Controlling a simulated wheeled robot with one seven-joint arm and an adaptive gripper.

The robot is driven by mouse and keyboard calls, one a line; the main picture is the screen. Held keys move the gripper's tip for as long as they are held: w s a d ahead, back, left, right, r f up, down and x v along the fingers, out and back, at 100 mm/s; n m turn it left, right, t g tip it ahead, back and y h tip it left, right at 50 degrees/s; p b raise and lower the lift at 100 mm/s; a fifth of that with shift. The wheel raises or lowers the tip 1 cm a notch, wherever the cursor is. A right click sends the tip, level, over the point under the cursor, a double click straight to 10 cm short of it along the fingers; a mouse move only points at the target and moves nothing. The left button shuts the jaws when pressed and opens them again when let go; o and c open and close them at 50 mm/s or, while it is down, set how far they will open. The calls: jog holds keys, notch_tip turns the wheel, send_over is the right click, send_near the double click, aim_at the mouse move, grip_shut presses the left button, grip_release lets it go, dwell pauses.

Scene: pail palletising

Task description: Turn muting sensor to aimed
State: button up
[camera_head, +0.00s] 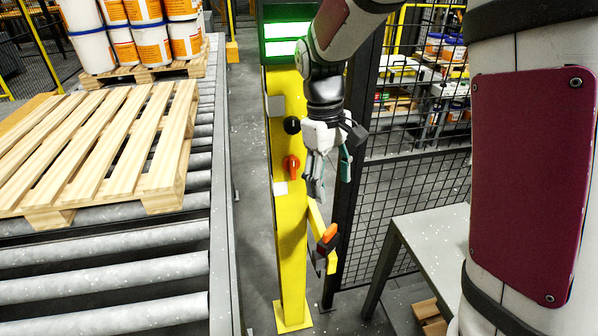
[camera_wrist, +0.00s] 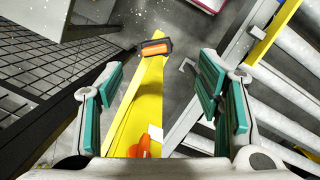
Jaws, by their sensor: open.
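The muting sensor appears to be the small dark box with an orange face (camera_head: 328,235) low on a yellow bracket beside the yellow post (camera_head: 291,250). In the wrist view the sensor (camera_wrist: 156,48) sits at the far end of a yellow bar, slightly tilted. My gripper (camera_head: 330,186) is above the sensor, pointing down, with its fingers apart and nothing between them. In the wrist view my gripper (camera_wrist: 161,88) has its teal pads either side of the yellow bar, with the sensor beyond the fingertips. I cannot tell whether the sensor is aimed.
A red knob (camera_head: 291,166) and a black knob (camera_head: 292,125) stick out from the post, under a green-lit panel (camera_head: 287,39). A roller conveyor (camera_head: 105,270) with a wooden pallet (camera_head: 118,143) is left. Black mesh fence (camera_head: 408,195) and a grey table (camera_head: 432,232) are right.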

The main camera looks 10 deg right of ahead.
jog(key=n+g+h+p, duration=0.1)
jog(key=n+g, duration=0.1)
send_near(329, 228)
jog(key=shift+h, duration=0.3)
jog(key=p+x, duration=0.1)
jog(key=x, duration=0.8)
jog(key=shift+s+a+f+p, duration=0.1)
jog(key=shift+a+f+p, duration=0.15)
jog(key=shift+p, duration=0.15)
jog(key=c, duration=1.2)
